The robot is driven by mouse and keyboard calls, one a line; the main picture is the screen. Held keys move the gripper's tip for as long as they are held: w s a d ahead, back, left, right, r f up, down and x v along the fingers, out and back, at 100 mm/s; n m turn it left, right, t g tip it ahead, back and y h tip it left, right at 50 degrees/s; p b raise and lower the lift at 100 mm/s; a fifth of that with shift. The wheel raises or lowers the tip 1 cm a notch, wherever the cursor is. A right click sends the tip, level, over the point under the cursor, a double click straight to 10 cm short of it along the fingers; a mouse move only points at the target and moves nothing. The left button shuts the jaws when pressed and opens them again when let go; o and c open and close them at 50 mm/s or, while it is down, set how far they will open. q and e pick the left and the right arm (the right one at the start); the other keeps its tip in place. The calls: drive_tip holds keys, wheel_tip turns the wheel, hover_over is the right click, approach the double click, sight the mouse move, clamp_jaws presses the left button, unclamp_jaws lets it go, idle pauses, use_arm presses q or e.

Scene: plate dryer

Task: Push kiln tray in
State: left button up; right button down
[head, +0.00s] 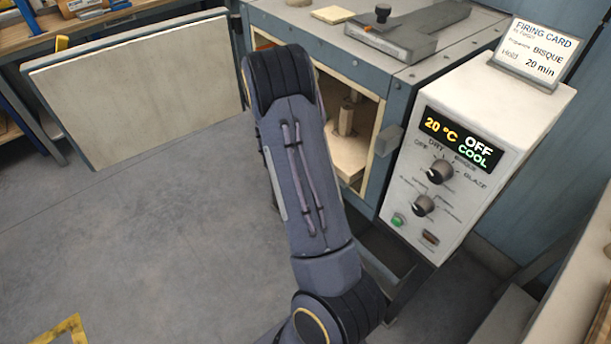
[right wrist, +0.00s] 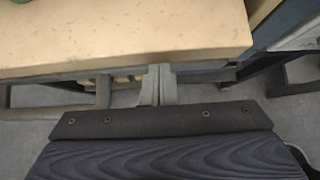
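The kiln tray (head: 347,160) is a pale slab inside the open kiln, with a post (head: 346,120) standing above it; my arm covers the left part of the opening. In the right wrist view a speckled beige slab (right wrist: 120,35), apparently the tray, fills the top with its front edge facing me. My right gripper (right wrist: 158,72) has its two grey fingers together and empty, with the tips at or just under that edge; I cannot tell if they touch. It is hidden in the head view. My left gripper is not in view.
The kiln door (head: 140,95) stands swung open to the left. The control box (head: 470,150) reads 20 °C, OFF, COOL and stands close right of the opening. A firing card (head: 540,50) sits on it.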

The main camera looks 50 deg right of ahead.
sight(348, 146)
drive_tip(key=s+d, duration=0.1)
drive_tip(key=d, duration=0.2)
drive_tip(key=s+d, duration=0.1)
drive_tip(key=d, duration=0.7)
drive_tip(key=shift+s+d, duration=0.2)
drive_tip(key=shift+s, duration=0.2)
drive_tip(key=shift+d+r+p, duration=0.1)
drive_tip(key=shift+r+p, duration=0.05)
drive_tip(key=shift+p, duration=0.15)
